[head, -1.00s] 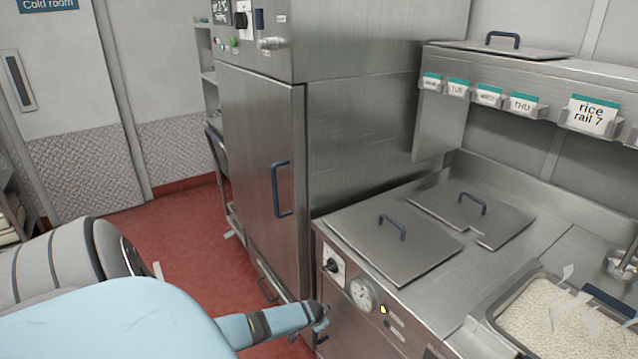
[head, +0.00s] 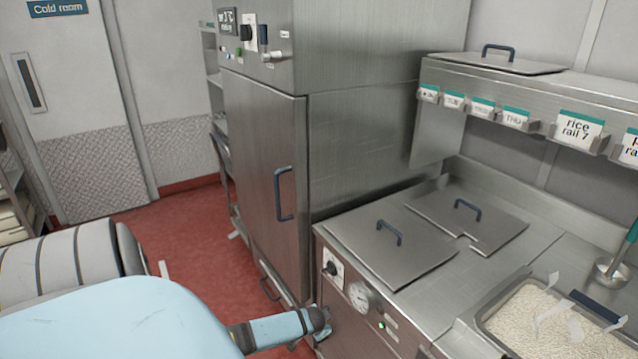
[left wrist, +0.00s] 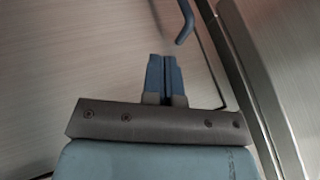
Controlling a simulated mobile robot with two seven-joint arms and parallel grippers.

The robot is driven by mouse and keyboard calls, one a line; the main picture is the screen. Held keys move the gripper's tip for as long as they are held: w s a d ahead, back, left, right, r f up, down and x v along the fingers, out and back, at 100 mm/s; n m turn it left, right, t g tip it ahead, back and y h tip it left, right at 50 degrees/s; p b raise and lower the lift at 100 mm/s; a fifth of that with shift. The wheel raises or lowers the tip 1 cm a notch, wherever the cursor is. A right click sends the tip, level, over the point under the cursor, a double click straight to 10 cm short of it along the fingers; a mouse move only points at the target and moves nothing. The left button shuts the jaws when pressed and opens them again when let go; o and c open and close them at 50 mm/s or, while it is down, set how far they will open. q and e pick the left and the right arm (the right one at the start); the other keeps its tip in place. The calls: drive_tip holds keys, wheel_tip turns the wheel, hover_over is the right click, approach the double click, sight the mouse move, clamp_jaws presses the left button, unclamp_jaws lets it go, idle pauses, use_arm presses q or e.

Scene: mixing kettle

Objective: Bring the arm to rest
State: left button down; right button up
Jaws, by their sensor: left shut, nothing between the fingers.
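My left arm comes in from the lower left of the head view. Its gripper (head: 322,330) is beside the front left corner of the steel counter unit, near the dial and knob panel. I cannot tell there whether it touches the unit. In the left wrist view the two blue fingers (left wrist: 164,78) are together with nothing between them. A blue handle (left wrist: 186,22) on a steel surface shows beyond the fingertips, apart from them. My right gripper is in neither view.
A tall steel cabinet (head: 262,190) with a blue handle stands behind my gripper. The counter has two lids (head: 390,245), a round gauge (head: 360,297), a rice pan (head: 545,325) and a ladle (head: 612,270).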

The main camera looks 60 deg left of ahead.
use_arm(q)
drive_tip(key=v, duration=0.2)
drive_tip(key=shift+s+d+r, duration=0.1)
drive_tip(key=shift+d+r, duration=0.05)
drive_tip(key=shift+r, duration=0.05)
drive_tip(key=shift+d, duration=0.1)
drive_tip(key=s+d+r+m+t+h+p, duration=0.1)
drive_tip(key=s+d+r+t+h+p, duration=0.25)
drive_tip(key=d, duration=0.95)
drive_tip(key=s+d+r+m+h+p, duration=0.15)
drive_tip(key=s+d+r+p, duration=0.35)
drive_tip(key=d, duration=0.9)
drive_tip(key=s+d+r+t+h+p, duration=0.1)
drive_tip(key=s+d+r, duration=0.2)
drive_tip(key=d+r, duration=0.3)
drive_tip(key=s+d+r+t+h+p, duration=0.1)
drive_tip(key=s+d+r, duration=0.2)
drive_tip(key=d+r, duration=0.3)
wheel_tip(320, 180, up, 4)
drive_tip(key=shift+d+f+h, duration=0.2)
drive_tip(key=shift+f+h, duration=0.05)
drive_tip(key=shift+h, duration=0.15)
drive_tip(key=shift+t, duration=0.25)
